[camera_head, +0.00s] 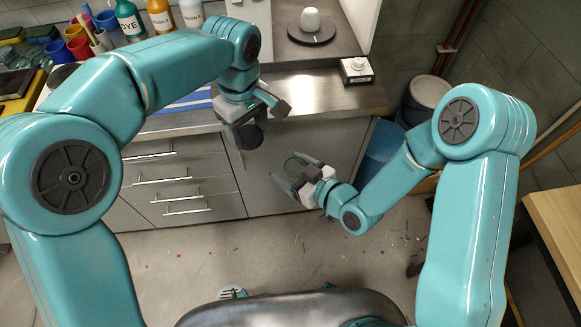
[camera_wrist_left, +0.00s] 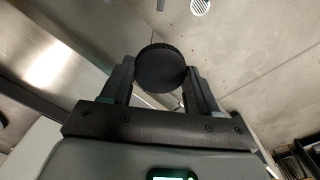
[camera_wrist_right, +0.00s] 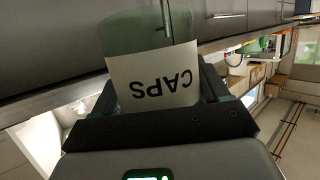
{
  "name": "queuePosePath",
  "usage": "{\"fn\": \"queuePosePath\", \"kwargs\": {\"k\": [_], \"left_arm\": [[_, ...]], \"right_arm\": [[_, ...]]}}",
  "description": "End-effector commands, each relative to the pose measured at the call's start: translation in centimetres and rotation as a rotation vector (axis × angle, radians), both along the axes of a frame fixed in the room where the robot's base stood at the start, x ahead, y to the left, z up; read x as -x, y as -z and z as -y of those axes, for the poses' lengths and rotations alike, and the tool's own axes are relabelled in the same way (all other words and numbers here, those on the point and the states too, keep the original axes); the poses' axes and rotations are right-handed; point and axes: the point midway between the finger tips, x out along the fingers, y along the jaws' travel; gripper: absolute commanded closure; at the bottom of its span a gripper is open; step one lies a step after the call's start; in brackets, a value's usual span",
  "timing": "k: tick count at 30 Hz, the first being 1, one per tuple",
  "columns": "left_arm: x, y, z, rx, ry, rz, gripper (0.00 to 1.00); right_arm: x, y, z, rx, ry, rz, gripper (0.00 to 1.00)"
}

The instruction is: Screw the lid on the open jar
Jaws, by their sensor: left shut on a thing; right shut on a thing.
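A round black lid (camera_head: 250,137) is held between the fingers of my left gripper (camera_head: 258,122), in front of the bench edge. The lid (camera_wrist_left: 160,68) also shows between both fingertips in the left wrist view. My right gripper (camera_head: 294,172) is shut on a clear greenish glass jar (camera_head: 297,162), lower and to the right of the lid. In the right wrist view the jar (camera_wrist_right: 125,36) carries a white label reading CAPS, seen upside down. The lid and jar are apart, both held in the air in front of the cabinet. The jar's inside is not clear.
The bench (camera_head: 320,103) holds a small white device (camera_head: 357,70) and a dark round plate (camera_head: 311,33) with a white object on it. Bottles (camera_head: 129,20) and coloured cups stand at the back left. Drawers lie below; a blue bin (camera_head: 383,142) stands right.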

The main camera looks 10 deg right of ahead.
Motion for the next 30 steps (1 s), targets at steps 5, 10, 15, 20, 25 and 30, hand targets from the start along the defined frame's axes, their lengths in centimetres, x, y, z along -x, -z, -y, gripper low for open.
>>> {"fn": "queuePosePath", "kwargs": {"k": [5,10,15,20,25,30], "left_arm": [[1.8,-0.6,5.9,-0.001,0.118,0.001,0.67],[3.4,-0.7,8.7,-0.001,0.188,-0.001,0.67],[3.9,-1.0,9.6,0.0,0.21,0.0,0.67],[3.9,-1.0,9.6,0.0,0.21,-0.001,0.67],[3.9,-0.8,9.5,0.0,0.21,-0.002,0.67],[3.9,0.6,9.5,-0.001,0.21,-0.002,0.67]], "right_arm": [[0.0,0.0,0.0,-0.001,0.0,0.001,0.81],[0.0,0.0,0.0,-0.001,0.0,0.001,0.81],[0.0,0.0,0.0,-0.001,0.0,0.001,0.81],[0.0,0.0,0.0,-0.001,0.0,0.001,0.81],[0.0,0.0,0.0,-0.001,0.0,0.001,0.81],[0.0,0.0,0.0,-0.001,0.0,0.001,0.81]]}}
